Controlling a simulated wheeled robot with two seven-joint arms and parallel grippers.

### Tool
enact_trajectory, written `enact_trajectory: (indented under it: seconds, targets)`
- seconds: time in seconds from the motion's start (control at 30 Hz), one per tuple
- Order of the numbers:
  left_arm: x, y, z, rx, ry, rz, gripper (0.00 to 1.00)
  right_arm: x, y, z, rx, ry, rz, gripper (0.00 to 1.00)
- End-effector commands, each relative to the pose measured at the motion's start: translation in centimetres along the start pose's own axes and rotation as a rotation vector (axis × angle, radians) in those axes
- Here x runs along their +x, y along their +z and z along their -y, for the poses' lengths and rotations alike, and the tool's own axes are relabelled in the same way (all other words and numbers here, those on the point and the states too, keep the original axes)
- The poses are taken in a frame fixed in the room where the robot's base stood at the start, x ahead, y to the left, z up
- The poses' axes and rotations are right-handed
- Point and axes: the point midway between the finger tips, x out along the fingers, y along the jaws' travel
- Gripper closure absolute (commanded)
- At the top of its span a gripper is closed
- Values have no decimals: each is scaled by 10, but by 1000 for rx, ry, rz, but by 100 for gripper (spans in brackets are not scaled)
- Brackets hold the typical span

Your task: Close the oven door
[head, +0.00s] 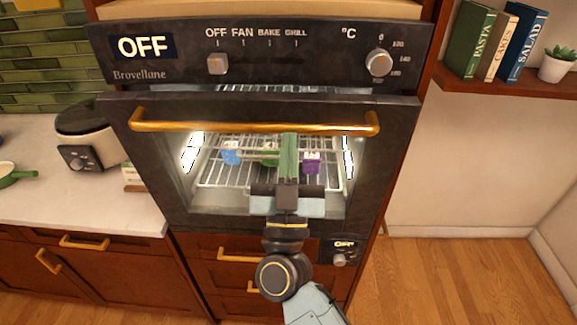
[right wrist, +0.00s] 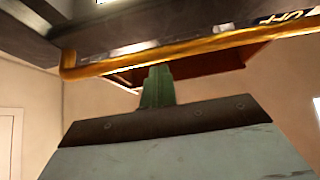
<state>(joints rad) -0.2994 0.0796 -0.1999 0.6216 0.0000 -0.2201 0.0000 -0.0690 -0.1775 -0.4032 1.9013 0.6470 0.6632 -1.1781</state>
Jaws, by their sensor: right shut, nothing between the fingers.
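The dark oven door (head: 120,115) has a large window and a gold bar handle (head: 255,127) across its upper part. Its top edge stands a little off the oven front, and a strip of lit interior shows in the gap under the control panel. My right gripper (head: 289,140) is in front of the door's window, with its green fingers shut and empty and their tips close to the middle of the handle. In the right wrist view the fingers (right wrist: 157,84) point at the gold handle (right wrist: 150,60); I cannot tell if they touch it. My left gripper is not in view.
The control panel (head: 280,62) with knobs is above the door. Inside, small blue (head: 231,152) and purple (head: 311,162) items sit by a wire rack. A worktop with a cooker (head: 88,140) is at left, a bookshelf (head: 510,88) at right. Floor at right is clear.

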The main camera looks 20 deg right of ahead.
Motion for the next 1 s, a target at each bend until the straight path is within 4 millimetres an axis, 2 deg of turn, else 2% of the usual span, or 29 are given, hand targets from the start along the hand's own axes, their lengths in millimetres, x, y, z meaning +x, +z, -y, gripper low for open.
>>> enact_trajectory:
  seconds: [0.37,0.47,0.7,1.0]
  targets:
    - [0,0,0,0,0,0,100,3,1,0,-1,-1,-1,100]
    - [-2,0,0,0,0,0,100,12,5,0,-3,-1,-2,100]
    - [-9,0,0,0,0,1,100,49,22,1,-3,0,-1,100]
    - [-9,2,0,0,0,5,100,54,27,0,-1,0,4,100]
